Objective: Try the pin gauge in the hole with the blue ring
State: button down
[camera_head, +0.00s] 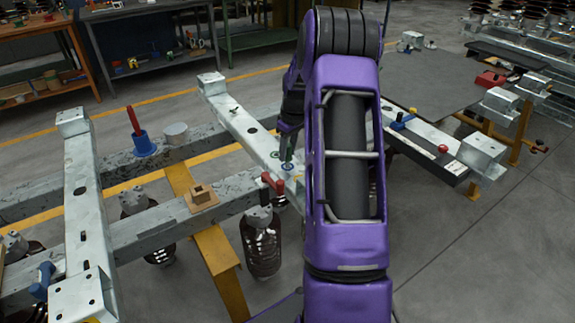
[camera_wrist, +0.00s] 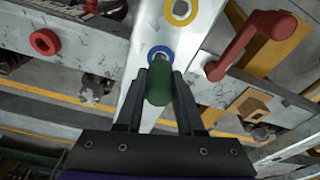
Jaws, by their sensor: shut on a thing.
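The pin gauge shows a green handle (camera_wrist: 158,84) in the wrist view. My gripper (camera_wrist: 163,78) is shut on this handle, one finger on each side. In the head view my gripper (camera_head: 289,137) is partly hidden by my purple arm. The blue ring (camera_wrist: 160,52) lies on the pale metal beam (camera_wrist: 143,85), right at the far end of the handle. The blue ring also shows in the head view (camera_head: 288,168), below the gripper. A short grey piece of the pin shows inside the ring. I cannot tell whether it is in the hole or just above it.
A yellow ring (camera_wrist: 182,11) lies farther along the beam. A red ring (camera_wrist: 45,42) lies to the left. A red crank handle (camera_wrist: 250,44) stands close on the right. A wooden block (camera_head: 201,198) and a blue holder with a red rod (camera_head: 142,142) sit on the frame.

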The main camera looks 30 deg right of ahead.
jog(key=shift+r+p, duration=2.4)
jog(key=shift+r, duration=1.35)
